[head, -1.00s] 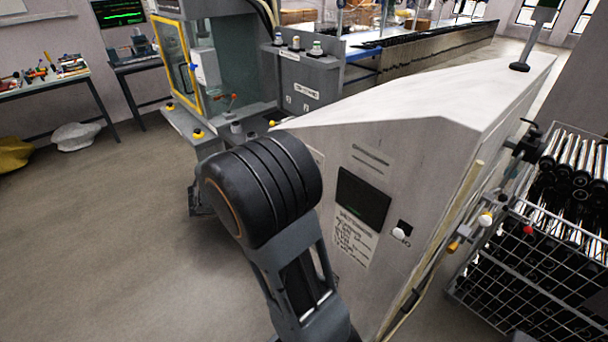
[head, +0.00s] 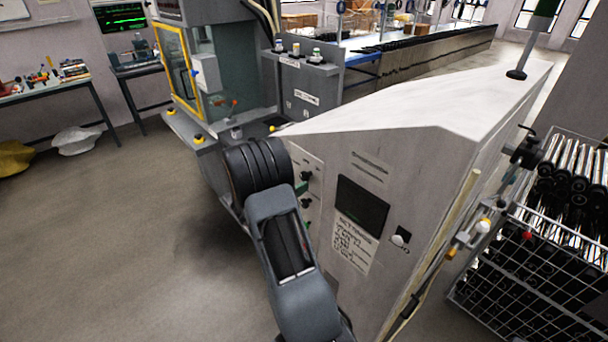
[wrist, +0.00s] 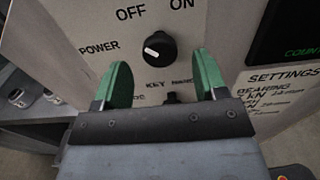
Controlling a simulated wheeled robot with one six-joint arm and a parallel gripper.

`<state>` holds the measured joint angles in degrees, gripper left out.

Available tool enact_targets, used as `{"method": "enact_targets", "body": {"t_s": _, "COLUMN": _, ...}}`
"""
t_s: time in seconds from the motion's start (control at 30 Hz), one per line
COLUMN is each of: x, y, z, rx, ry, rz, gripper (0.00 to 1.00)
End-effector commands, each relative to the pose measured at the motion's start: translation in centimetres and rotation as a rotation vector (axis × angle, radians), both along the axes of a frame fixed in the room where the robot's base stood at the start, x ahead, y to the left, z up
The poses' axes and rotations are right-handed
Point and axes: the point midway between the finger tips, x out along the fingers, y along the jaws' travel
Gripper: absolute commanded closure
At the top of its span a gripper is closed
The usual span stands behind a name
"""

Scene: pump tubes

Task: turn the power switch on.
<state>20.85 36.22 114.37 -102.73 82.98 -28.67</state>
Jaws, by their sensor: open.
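The power switch is a black round knob (wrist: 160,48) on the light grey panel in the wrist view, with POWER to its left and OFF and ON printed above. A white mark shows on the left part of its face, nearer the OFF side. My gripper (wrist: 162,78) is open and empty. Its two green fingers stand to the left and right, just below the knob in the picture, and I see no contact.
A second black knob (wrist: 172,98), labelled KEY, sits below the power switch, partly hidden by my gripper. A dark screen (head: 361,206) and a white-tipped switch (head: 400,237) are on the cabinet's right. A wire rack (head: 525,260) stands at far right.

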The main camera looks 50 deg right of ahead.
Motion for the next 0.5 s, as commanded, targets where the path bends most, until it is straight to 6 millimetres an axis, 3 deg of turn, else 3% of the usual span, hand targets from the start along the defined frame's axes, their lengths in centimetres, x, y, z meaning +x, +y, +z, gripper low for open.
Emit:
{"method": "enact_targets", "body": {"t_s": 0.2, "x": -0.3, "y": -2.8, "z": 0.1, "rx": 0.001, "ry": 0.000, "rz": -0.002, "gripper": 0.34}}
{"method": "enact_targets", "body": {"t_s": 0.5, "x": -0.5, "y": -4.1, "z": 0.0, "rx": 0.001, "ry": 0.000, "rz": 0.000, "gripper": 0.34}}
